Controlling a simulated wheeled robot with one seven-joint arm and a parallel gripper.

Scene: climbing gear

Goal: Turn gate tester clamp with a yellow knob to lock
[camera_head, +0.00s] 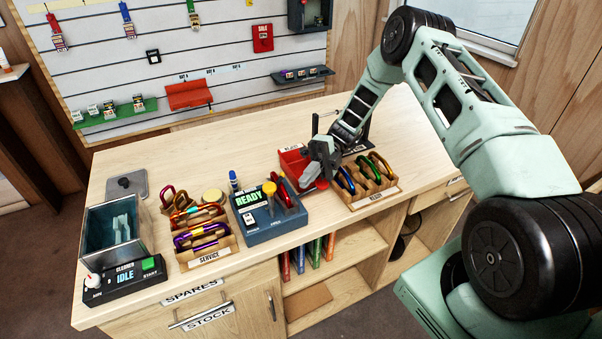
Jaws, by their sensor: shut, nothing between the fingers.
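The gate tester (272,233) is a dark blue box near the middle of the bench, with a green display reading READY. A yellow knob (269,187) stands up on it, right of the display. A red carabiner (283,196) sits just right of the knob. I cannot tell the clamp's lock position at this size. My gripper (312,174) is shut and empty, to the right of the knob and apart from it, above the bench near the red bin. Its fingertips are small and partly confused with the red and grey parts behind them.
A red bin (291,163) lies behind my gripper. A wooden rack of carabiners (392,189) stands to the right. The SERVICE rack (207,258) is left of the tester. A cleaner box reading IDLE (124,280) is at the front left.

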